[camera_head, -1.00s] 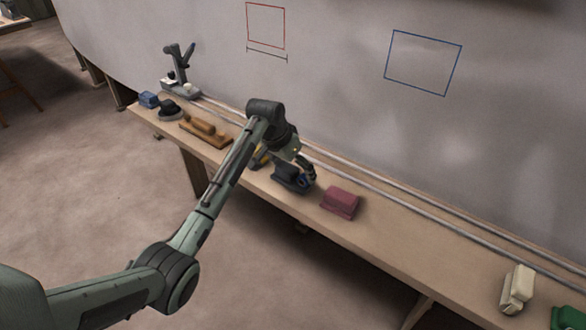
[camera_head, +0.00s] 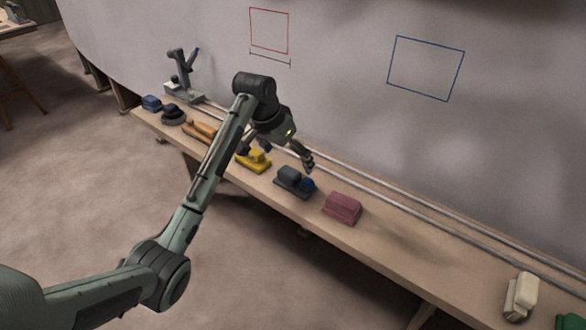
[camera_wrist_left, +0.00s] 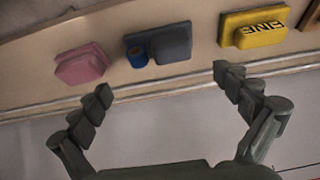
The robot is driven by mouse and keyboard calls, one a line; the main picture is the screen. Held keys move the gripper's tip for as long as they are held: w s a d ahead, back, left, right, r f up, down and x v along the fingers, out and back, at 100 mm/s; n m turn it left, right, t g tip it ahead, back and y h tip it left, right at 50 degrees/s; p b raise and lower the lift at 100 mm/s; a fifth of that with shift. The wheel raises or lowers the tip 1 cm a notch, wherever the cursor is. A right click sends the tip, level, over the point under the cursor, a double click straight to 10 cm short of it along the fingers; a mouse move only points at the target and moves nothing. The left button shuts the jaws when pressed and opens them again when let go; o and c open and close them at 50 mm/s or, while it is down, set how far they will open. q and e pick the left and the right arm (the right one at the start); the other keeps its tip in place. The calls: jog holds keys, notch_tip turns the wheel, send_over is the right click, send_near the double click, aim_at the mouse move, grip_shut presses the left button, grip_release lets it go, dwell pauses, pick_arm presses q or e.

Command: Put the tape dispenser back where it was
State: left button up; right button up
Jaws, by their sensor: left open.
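The tape dispenser, a dark grey-blue block (camera_head: 291,183) with a blue roll at one end, sits on the wooden ledge between a yellow block and a maroon block. It also shows in the left wrist view (camera_wrist_left: 172,45), with its blue roll (camera_wrist_left: 137,57) towards the pink-looking block. My left gripper (camera_head: 277,150) is open and empty. It is above and behind the dispenser, towards the wall, and apart from it. Its spread fingers (camera_wrist_left: 163,81) show in the left wrist view. My right gripper is not in view.
A yellow block (camera_head: 255,161) with dark lettering and a maroon block (camera_head: 342,208) flank the dispenser. A wooden-topped tool (camera_head: 201,131), dark round item (camera_head: 172,115) and blue block (camera_head: 151,103) are farther left. A cream block (camera_head: 521,295) is at right. Metal rails (camera_head: 420,210) run along the wall.

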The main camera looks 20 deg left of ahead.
pick_arm(q)
jog(key=shift+v, duration=2)
jog(key=shift+c, duration=0.2)
